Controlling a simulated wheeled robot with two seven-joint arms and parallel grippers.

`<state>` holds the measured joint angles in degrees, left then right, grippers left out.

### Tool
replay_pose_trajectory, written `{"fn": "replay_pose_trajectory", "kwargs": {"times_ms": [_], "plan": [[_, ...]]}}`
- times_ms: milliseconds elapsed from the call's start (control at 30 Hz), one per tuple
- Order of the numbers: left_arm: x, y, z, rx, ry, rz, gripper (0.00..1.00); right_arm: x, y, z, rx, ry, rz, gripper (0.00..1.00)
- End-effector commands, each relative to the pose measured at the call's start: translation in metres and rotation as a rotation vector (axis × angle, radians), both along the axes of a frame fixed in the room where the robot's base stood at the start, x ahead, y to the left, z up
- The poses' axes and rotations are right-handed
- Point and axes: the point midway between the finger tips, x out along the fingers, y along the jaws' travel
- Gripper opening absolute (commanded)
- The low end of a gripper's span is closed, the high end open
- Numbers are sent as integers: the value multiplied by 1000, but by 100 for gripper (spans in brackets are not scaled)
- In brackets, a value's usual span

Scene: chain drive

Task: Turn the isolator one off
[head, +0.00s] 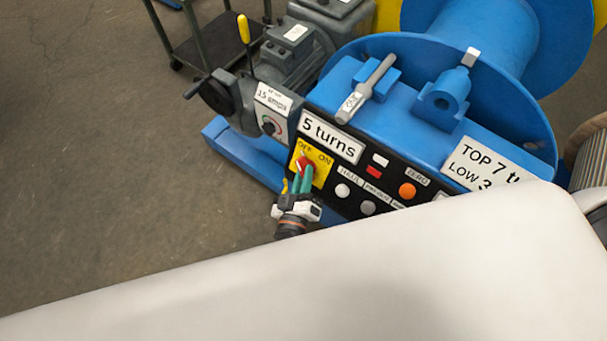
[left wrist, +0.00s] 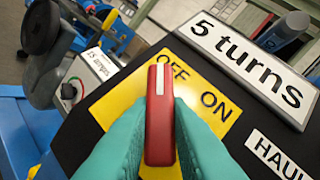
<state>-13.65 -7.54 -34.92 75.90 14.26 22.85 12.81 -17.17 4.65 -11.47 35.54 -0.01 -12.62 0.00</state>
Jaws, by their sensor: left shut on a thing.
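The isolator is a red handle (left wrist: 160,115) on a yellow plate (left wrist: 118,108) marked OFF and ON. In the head view the yellow plate (head: 319,169) sits at the left end of the black panel, and the red handle (head: 303,162) shows on it. My left gripper (head: 302,180) is at the plate, its green fingers shut on the red handle. In the left wrist view the fingers (left wrist: 160,145) lie on both sides of the handle. The handle's white mark is at its top end, close to the word OFF. My right gripper is not in view.
The black panel (head: 338,195) has several buttons and a "5 turns" sign (head: 332,137). A blue winch drum (head: 490,40) stands behind it. A grey unit with a dial (head: 268,115) and a yellow-topped lever (head: 244,30) stand close by. The floor at left is clear.

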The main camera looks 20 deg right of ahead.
Motion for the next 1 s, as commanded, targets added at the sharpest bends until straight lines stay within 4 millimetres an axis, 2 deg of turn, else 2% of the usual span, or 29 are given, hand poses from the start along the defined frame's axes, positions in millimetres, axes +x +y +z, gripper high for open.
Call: {"fn": "replay_pose_trajectory", "kwargs": {"times_ms": [167,200,300,667,767,1000], "plan": [[0,0,0,-4,1,2,0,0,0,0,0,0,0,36],[0,0,0,-4,1,2,21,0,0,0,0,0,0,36],[0,0,0,-3,1,2,38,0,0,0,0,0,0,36],[-4,2,0,-1,0,0,38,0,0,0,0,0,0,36],[-15,8,-1,0,2,0,38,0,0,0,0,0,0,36],[-61,32,-1,0,4,0,38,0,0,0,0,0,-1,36]]}}
